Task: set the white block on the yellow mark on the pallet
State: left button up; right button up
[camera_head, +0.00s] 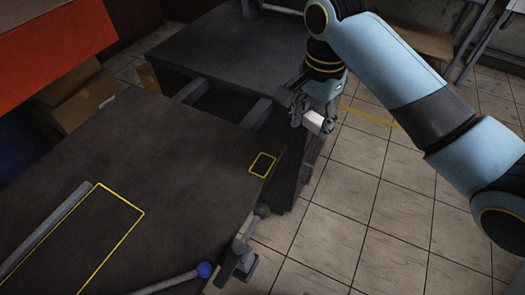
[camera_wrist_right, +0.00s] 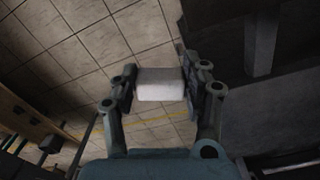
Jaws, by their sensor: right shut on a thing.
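My right gripper (camera_head: 304,110) is shut on the white block (camera_head: 313,122) and holds it in the air beside the dark pallet. In the right wrist view the white block (camera_wrist_right: 160,84) sits between the two fingers of the right gripper (camera_wrist_right: 160,88), with tiled floor beyond it. The yellow mark (camera_head: 262,164) is a small outlined rectangle near the right edge of the pallet (camera_head: 175,150). The mark is bare, and the block is up and to the right of it in the head view. My left gripper is not in view.
A larger yellow outline (camera_head: 118,235) with a grey bar (camera_head: 45,230) lies at left. A lever with a blue knob (camera_head: 205,270) and a metal clamp (camera_head: 238,262) are at the front edge. Another dark table (camera_head: 235,50) stands behind. Cardboard boxes (camera_head: 80,98) are at far left.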

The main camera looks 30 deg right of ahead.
jog(key=r+m+p, duration=0.1)
jog(key=m, duration=0.2)
jog(key=r+m+p, duration=0.1)
jog(key=m, duration=0.3)
jog(key=r+m+p, duration=0.1)
jog(key=m, duration=0.3)
jog(key=shift+w+d+p, duration=0.2)
jog(key=shift+w+p, duration=0.05)
jog(key=shift+p, duration=0.15)
jog(key=m, duration=0.2)
jog(key=shift+r+m+p, duration=0.2)
jog(key=shift+m+p, duration=0.1)
jog(key=shift+p, duration=0.05)
jog(key=shift+w+a+f+m, duration=0.1)
jog(key=shift+m, duration=0.2)
send_over(258, 163)
notch_tip(258, 163, down, 7)
jog(key=shift+r, duration=0.2)
jog(key=shift+f, duration=0.25)
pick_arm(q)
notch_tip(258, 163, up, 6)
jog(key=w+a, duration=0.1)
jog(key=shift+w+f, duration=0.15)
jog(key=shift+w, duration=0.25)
pick_arm(e)
jog(key=shift+f, duration=1.85)
